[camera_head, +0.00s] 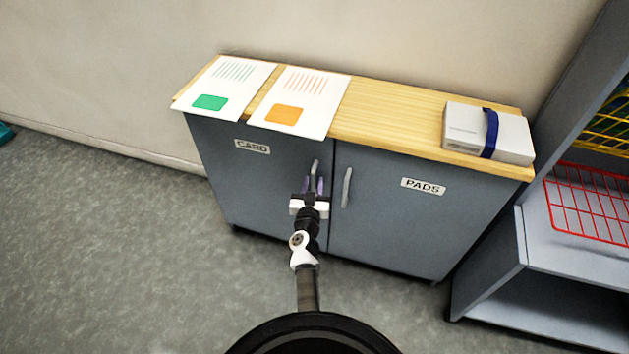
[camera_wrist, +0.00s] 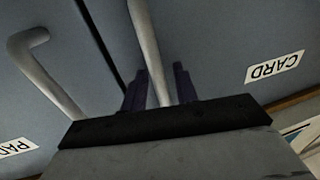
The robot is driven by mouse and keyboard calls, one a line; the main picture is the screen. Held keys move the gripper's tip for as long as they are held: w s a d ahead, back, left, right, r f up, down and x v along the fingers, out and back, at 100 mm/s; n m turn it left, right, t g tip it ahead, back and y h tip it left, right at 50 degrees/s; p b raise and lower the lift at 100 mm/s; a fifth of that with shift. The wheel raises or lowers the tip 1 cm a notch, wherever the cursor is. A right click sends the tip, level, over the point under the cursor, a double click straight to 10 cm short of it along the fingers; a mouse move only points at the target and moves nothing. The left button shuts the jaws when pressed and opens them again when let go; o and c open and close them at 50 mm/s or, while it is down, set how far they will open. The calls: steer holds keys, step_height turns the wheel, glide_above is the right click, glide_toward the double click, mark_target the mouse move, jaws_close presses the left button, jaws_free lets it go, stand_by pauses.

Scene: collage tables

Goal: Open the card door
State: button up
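The card door (camera_head: 250,175) is the left blue-grey door of a low cabinet, with a CARD label (camera_head: 252,146). It appears closed, flush with the door beside it. Its upright metal handle (camera_wrist: 147,35) is near the middle seam. My gripper (camera_head: 313,186) is in front of this handle. In the wrist view its two dark fingers (camera_wrist: 160,82) stand on either side of the handle, with a strip of door showing between the handle and the right finger. The gripper looks open around the handle; contact is hard to tell.
The pads door (camera_head: 400,225) on the right has its own handle (camera_head: 346,187) close to my gripper. On the wooden top (camera_head: 400,115) lie two printed sheets and a white box (camera_head: 470,130) with a blue band. A grey shelf (camera_head: 500,255) stands right. Floor is clear at left.

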steer(key=shift+c, duration=0.4)
jaws_close()
steer(key=shift+s, duration=0.15)
